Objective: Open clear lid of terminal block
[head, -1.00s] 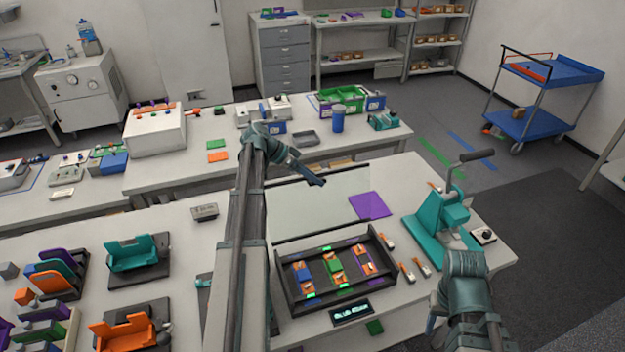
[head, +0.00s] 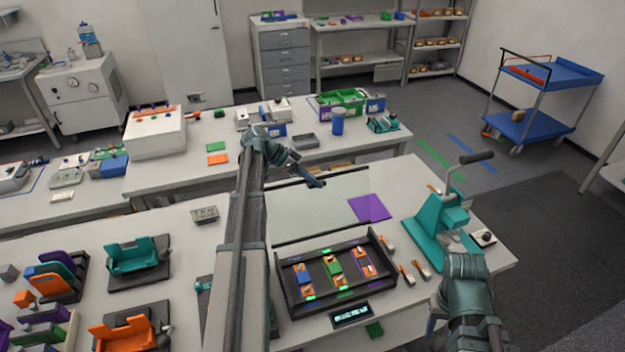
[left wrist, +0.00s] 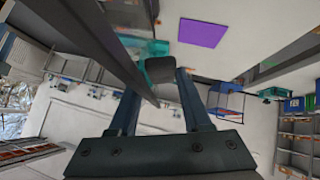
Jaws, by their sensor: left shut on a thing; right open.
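The terminal block (head: 282,290) is a dark open-topped tray on the near table, with blue, green, orange and purple blocks inside. Its clear lid (head: 345,208) stands raised at the block's back side, a see-through panel with dark edges. My left gripper (head: 318,183) is shut on the lid's dark upper edge. In the left wrist view the gripper's two fingers (left wrist: 160,100) point away, with a dark bar crossing close in front. My right arm is at the lower right; its fingertips do not show.
A purple sheet (head: 369,208) lies behind the block, partly seen through the lid. A teal press (head: 440,228) with a lever stands to the right. Orange-and-white pieces (head: 406,275) lie between. Teal and orange fixtures (head: 133,256) are at left. A small display (head: 351,314) is in front.

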